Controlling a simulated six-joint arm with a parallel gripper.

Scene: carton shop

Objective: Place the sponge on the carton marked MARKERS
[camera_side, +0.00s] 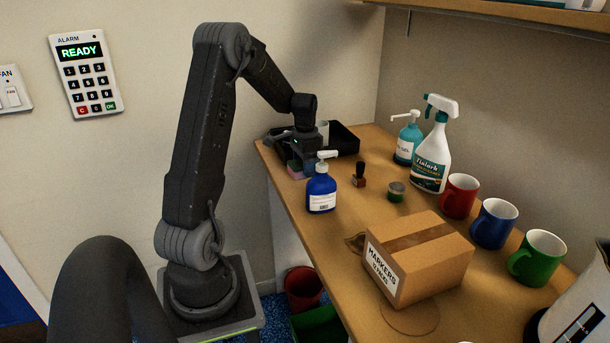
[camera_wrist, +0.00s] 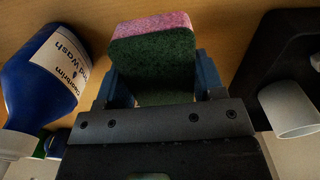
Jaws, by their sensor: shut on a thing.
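The sponge (camera_wrist: 152,62), green with a pink layer, is between the fingers of my gripper (camera_wrist: 165,85) in the wrist view. My gripper is shut on it. In the side view the sponge (camera_side: 296,168) shows partly below my gripper (camera_side: 302,160), low over the table's left edge, behind the blue pump bottle. I cannot tell whether the sponge touches the table. The brown carton marked MARKERS (camera_side: 425,262) sits closed on the table's near part, to the right of and nearer than my gripper. Its taped top is bare.
The blue pump bottle (camera_side: 321,190) stands between my gripper and the carton. A stamp (camera_side: 359,176) and a small green-sided tin (camera_side: 396,191) are nearby. A black tray (camera_side: 345,140) lies behind. A spray bottle (camera_side: 431,155) and red, blue and green mugs (camera_side: 494,224) line the right side.

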